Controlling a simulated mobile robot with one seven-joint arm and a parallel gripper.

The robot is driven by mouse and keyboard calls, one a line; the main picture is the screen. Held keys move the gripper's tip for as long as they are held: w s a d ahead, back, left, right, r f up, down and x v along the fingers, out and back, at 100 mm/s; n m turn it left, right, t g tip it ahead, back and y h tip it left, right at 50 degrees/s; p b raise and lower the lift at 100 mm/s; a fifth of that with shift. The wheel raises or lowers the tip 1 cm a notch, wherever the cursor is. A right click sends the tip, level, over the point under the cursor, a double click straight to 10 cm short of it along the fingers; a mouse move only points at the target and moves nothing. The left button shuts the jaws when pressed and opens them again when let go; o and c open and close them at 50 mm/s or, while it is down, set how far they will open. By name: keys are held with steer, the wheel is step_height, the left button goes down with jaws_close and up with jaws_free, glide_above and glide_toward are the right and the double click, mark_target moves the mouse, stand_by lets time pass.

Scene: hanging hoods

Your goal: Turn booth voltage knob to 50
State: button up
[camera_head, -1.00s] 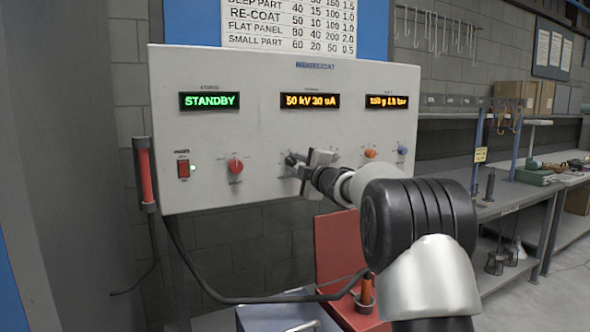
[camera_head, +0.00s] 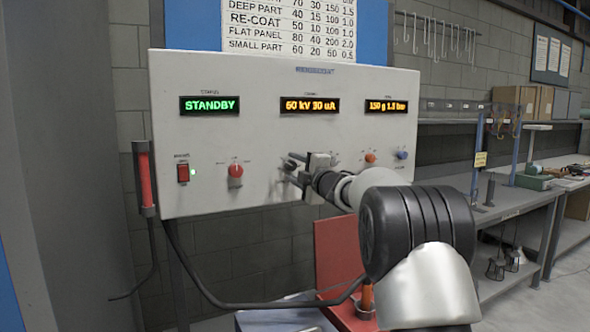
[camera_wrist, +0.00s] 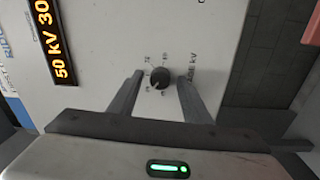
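The booth voltage knob (camera_wrist: 160,77) is a small dark round knob on the white panel, with a printed scale around it and "kV" beside it. In the wrist view the voltage display (camera_wrist: 50,40) reads 50 kV 30. The matching amber display (camera_head: 310,105) in the head view is less sharp. My gripper (camera_wrist: 160,76) is open, with one finger on each side of the knob and a gap visible on both sides. In the head view my gripper (camera_head: 291,168) is in front of the panel's middle and largely hides the knob.
The control panel (camera_head: 260,140) also has a STANDBY display (camera_head: 210,105), a red switch (camera_head: 183,172), a red knob (camera_head: 235,170), an orange knob (camera_head: 370,156) and a blue knob (camera_head: 402,155). A red-handled tool (camera_head: 145,180) hangs at its left edge. A workbench (camera_head: 500,205) stands right.

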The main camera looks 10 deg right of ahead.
steer(key=v, duration=1.7)
steer(key=shift+s+b, duration=0.2)
steer(key=shift+b, duration=0.1)
steer(key=shift+d, duration=0.1)
